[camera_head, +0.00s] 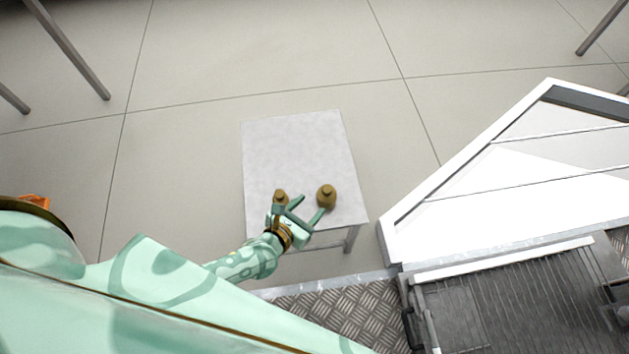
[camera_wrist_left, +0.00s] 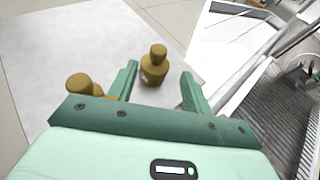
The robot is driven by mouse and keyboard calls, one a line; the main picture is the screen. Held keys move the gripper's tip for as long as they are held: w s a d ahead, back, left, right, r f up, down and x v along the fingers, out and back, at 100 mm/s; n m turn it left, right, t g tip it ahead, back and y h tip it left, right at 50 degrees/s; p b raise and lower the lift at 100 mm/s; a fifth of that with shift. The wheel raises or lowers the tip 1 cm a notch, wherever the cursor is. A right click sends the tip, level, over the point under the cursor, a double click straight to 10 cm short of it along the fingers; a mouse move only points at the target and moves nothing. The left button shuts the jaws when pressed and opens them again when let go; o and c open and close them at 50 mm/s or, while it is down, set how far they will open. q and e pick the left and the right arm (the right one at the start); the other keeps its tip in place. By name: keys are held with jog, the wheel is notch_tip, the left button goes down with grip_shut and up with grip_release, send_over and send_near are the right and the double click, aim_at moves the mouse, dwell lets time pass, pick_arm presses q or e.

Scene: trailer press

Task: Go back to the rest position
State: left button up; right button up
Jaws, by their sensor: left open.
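My left gripper (camera_head: 308,210) is open above the near end of a small light grey table (camera_head: 292,150). A brown bottle-like object (camera_head: 326,195) stands upright on the table near its right edge, just past the fingertips. In the left wrist view this object (camera_wrist_left: 154,66) shows ahead of the gap between the open fingers (camera_wrist_left: 160,88), apart from them as far as I can tell. A second brown object (camera_head: 280,196) stands left of the gripper, partly hidden by it. It also shows in the left wrist view (camera_wrist_left: 82,86), beside the left finger. My right gripper is not in view.
A white angled frame with panels (camera_head: 520,170) stands right of the table. A dark ribbed machine bed (camera_head: 520,305) and a metal tread plate (camera_head: 345,310) lie in front. Metal legs (camera_head: 70,50) stand at the upper left. The far part of the table is clear.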

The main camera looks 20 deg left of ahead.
pick_arm(q)
jog(key=shift+s, duration=0.1)
dwell(0.5)
jog(key=s+a+f+m+g, duration=0.25)
jog(key=s+f+m, duration=0.4)
jog(key=m, duration=0.65)
jog(key=s+a+f+m+g, duration=0.1)
jog(key=s+f+m+g, duration=0.45)
jog(key=m, duration=0.65)
jog(key=s+a+f+m+g+y, duration=0.1)
jog(key=s+m, duration=0.5)
jog(key=s, duration=1.2)
jog(key=s+a+f+m+g+y, duration=0.1)
jog(key=s+a+f+m+g, duration=0.3)
jog(key=s, duration=1.4)
jog(key=f+m+g, duration=0.1)
jog(key=f+m, duration=0.1)
jog(key=shift+a+m+g+y, duration=0.15)
jog(key=shift+m+g+y, duration=0.15)
